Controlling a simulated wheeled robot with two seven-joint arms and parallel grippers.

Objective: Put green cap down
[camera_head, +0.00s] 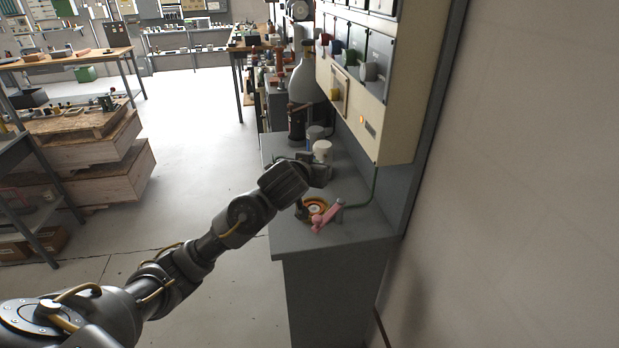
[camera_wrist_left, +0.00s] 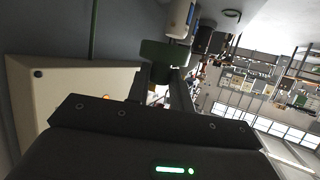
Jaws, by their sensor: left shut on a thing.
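The green cap (camera_wrist_left: 165,53) shows dark green in the left wrist view, between the fingertips of my left gripper (camera_wrist_left: 166,72). The left gripper is shut on it. In the head view my left gripper (camera_head: 318,172) is over the grey cabinet top (camera_head: 290,235), near its left edge. I cannot make out the cap in the head view, and I cannot tell its height over the surface. My right gripper is in neither view.
A pink tool (camera_head: 328,216) and an orange ring-shaped thing (camera_head: 314,204) lie near the gripper. A white container (camera_head: 322,151) stands behind it. The wall panel (camera_head: 372,118) with coloured knobs overhangs at right. The cabinet's front strip is clear.

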